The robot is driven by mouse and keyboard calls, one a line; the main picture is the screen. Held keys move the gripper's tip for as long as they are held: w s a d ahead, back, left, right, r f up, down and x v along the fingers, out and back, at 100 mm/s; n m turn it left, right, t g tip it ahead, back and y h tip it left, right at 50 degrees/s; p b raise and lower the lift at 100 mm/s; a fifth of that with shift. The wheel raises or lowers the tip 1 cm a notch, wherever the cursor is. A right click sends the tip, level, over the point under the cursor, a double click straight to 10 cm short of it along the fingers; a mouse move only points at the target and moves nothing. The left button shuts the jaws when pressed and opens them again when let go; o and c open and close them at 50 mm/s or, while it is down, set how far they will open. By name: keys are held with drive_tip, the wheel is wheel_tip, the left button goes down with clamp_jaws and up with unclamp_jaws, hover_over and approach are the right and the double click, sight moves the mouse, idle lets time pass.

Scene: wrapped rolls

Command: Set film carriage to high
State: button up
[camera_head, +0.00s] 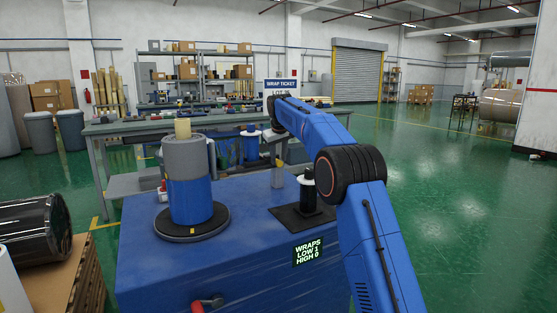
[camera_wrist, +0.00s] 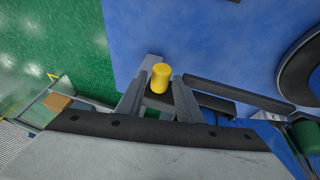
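A grey upright block (camera_head: 278,179) with a small yellow knob (camera_head: 280,164) on top stands on the blue machine, beside a black post (camera_head: 308,196) with a white collar. I cannot tell for certain which part is the film carriage. The yellow knob also shows in the wrist view (camera_wrist: 160,78), between my fingertips. My gripper (camera_head: 270,139) is above the knob in the head view. Its fingers (camera_wrist: 160,88) are apart, with narrow gaps on either side of the knob. The display (camera_head: 308,251) reads WRAPS LOW 1 HIGH 0.
A roll (camera_head: 190,165), blue below and grey above, stands on the black turntable (camera_head: 164,224) left of the post. A red-handled lever (camera_head: 205,303) is on the machine's front. A dark wrapped roll (camera_head: 35,230) lies at left. A workbench (camera_head: 105,127) stands behind.

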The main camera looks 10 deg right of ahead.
drive_tip(key=v, duration=1.6)
drive_tip(key=shift+r, duration=0.25)
drive_tip(key=shift+s, duration=0.15)
drive_tip(key=s+d+f+m, duration=0.1)
drive_tip(key=s+d, duration=0.2)
drive_tip(key=s, duration=1.3)
drive_tip(key=s+d+f+m, duration=0.1)
drive_tip(key=s+d, duration=0.3)
drive_tip(key=s, duration=1.2)
drive_tip(key=s+d+f+m, duration=0.1)
drive_tip(key=s+f, duration=1.3)
drive_tip(key=s, duration=0.2)
drive_tip(key=s+d+f+m, duration=0.1)
drive_tip(key=s+f, duration=1.3)
drive_tip(key=s, duration=0.3)
drive_tip(key=shift+s+y, duration=0.3)
